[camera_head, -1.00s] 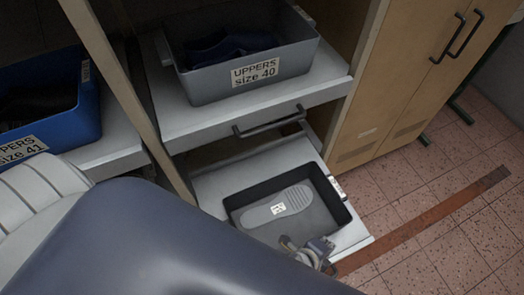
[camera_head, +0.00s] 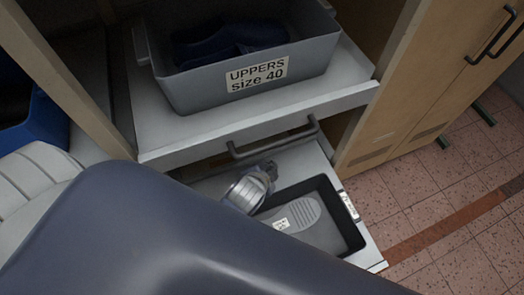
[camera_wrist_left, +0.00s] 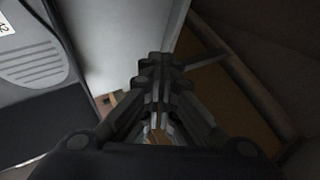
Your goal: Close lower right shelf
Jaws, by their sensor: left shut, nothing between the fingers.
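The lower right shelf (camera_head: 303,163) is a light grey pull-out board, sticking out below the upper shelf. It carries a dark open tray (camera_head: 356,237) with a grey shoe sole (camera_head: 303,214) inside. My left gripper (camera_head: 268,168) is shut and empty, over the back left part of the lower shelf, near the tray's rear rim and below the upper shelf's handle. Whether it touches anything is unclear. My arm hides the shelf's left and front parts. In the left wrist view the shut fingers (camera_wrist_left: 160,68) show beside the pale shelf surface (camera_wrist_left: 112,38); the sole (camera_wrist_left: 36,62) is at left.
The upper shelf (camera_head: 175,125) holds a grey bin (camera_head: 190,92) labelled UPPERS size 40 and has a dark front handle (camera_head: 275,141). A blue bin (camera_head: 45,125) is at left. A wooden cabinet (camera_head: 425,85) stands at right. Tiled floor (camera_head: 450,255) is free at lower right.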

